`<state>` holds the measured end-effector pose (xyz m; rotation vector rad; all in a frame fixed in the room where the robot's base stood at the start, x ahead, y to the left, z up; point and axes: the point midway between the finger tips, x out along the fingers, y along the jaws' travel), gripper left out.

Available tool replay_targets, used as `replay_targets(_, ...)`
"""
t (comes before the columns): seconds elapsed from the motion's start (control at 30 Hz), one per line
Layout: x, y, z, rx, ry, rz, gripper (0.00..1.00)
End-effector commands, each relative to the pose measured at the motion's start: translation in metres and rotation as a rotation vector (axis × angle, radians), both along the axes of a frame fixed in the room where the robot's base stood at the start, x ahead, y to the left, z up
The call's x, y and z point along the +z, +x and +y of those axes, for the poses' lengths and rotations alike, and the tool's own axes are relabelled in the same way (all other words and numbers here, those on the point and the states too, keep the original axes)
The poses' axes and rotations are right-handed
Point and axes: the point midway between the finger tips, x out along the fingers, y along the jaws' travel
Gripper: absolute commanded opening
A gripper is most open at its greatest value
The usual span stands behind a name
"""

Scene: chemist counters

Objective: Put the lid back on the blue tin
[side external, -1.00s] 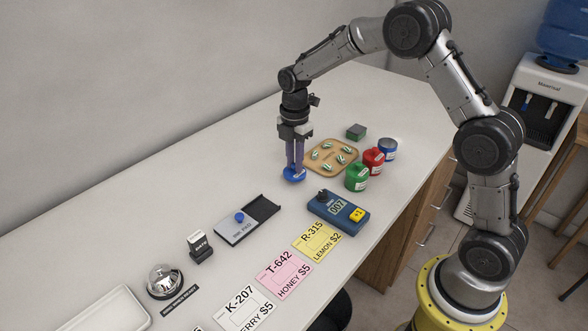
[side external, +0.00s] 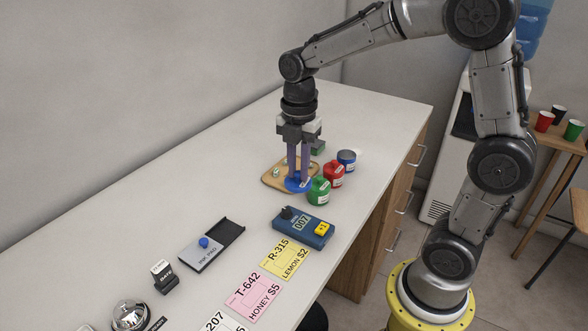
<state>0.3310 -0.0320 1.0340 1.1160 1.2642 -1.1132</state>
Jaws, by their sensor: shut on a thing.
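My gripper (side external: 298,180) points straight down, shut on the blue lid (side external: 298,186), a round disc. It holds the lid in front of the wooden tray, left of the green tin. Whether the lid is clear of the surface below is hard to tell. The blue tin (side external: 347,162) stands upright at the right, behind the red tin, with a white label and no lid on its top. My gripper is to the left of it and apart from it.
The red tin (side external: 334,176) and green tin (side external: 318,193) stand between lid and blue tin. The wooden tray (side external: 269,181) holds small striped pieces. A dark green block (side external: 318,148) is behind. A blue card device (side external: 303,229) sits in front. The counter (side external: 190,190) is clear at left.

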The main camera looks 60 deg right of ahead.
Motion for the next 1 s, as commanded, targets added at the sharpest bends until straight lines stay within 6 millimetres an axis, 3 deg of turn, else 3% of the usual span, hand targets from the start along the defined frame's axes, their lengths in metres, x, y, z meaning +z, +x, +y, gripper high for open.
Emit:
replay_targets(0.07, 0.006, 0.011, -0.005, 0.066, -0.002, -0.014, 0.0)
replay_targets(0.17, 0.011, 0.027, -0.029, 0.123, -0.006, -0.024, 0.0)
replay_targets(0.43, 0.012, 0.05, -0.128, 0.133, -0.015, -0.027, 0.0)
replay_targets(0.6, 0.004, 0.042, -0.201, 0.056, -0.016, -0.021, 0.0)
replay_targets(0.7, -0.002, 0.032, -0.235, -0.01, -0.013, -0.016, 0.0)
replay_targets(0.83, -0.01, 0.017, -0.263, -0.081, -0.007, -0.006, 0.0)
replay_targets(1.0, -0.016, 0.005, -0.277, -0.123, 0.0, 0.003, 0.0)
